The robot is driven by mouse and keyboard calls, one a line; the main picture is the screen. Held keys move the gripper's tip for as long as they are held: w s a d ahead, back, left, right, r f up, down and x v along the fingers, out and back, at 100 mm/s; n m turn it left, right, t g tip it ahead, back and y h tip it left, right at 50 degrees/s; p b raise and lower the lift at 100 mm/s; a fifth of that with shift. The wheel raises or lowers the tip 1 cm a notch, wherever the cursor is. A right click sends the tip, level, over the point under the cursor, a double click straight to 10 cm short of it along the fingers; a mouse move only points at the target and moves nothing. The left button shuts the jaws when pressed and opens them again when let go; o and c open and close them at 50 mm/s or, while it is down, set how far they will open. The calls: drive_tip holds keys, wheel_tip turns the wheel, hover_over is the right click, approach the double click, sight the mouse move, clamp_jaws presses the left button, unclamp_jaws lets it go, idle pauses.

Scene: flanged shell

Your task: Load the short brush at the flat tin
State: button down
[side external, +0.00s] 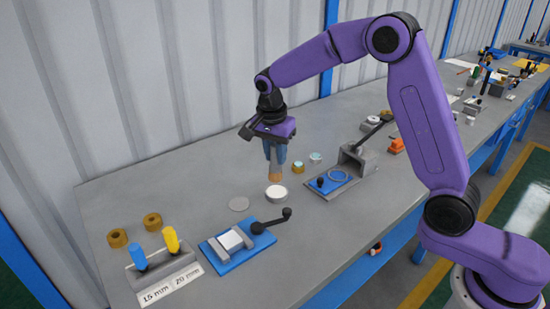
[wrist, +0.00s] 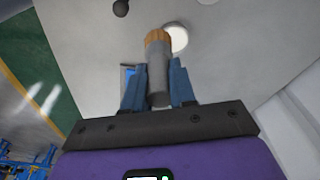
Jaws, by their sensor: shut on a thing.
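My gripper (side external: 275,153) is shut on the short brush, its blue fingers on either side of the grey handle. The brush (side external: 275,174) points down, with its tan bristles lowest. In the wrist view the brush (wrist: 158,75) shows its handle between the fingers (wrist: 158,90) and its bristles at the far end. A round, low tin (side external: 276,196) with a white top stands on the bench just below the bristles. In the wrist view the white of the tin (wrist: 177,38) shows beside the bristle end. I cannot tell whether the bristles touch it.
Two small jars (side external: 298,167) (side external: 315,158) stand behind right. A blue fixture with a black lever (side external: 237,243) is in front. A stand with blue and yellow handles (side external: 160,257) is front left. A grey bracket (side external: 358,159) stands right.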

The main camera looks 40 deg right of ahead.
drive_tip(key=shift+w+d+f, duration=0.7)
drive_tip(key=shift+w+f, duration=0.05)
drive_tip(key=shift+f, duration=0.7)
drive_tip(key=shift+w+d+f, duration=0.65)
drive_tip(key=shift+w+f, duration=0.1)
drive_tip(key=shift+f, duration=0.65)
drive_tip(key=shift+w+d+f, duration=0.7)
drive_tip(key=shift+w+f, duration=0.05)
drive_tip(key=shift+f, duration=0.7)
drive_tip(key=shift+f, duration=0.6)
wheel_tip(320, 180, up, 7)
drive_tip(key=shift+r, duration=0.1)
idle(0.3)
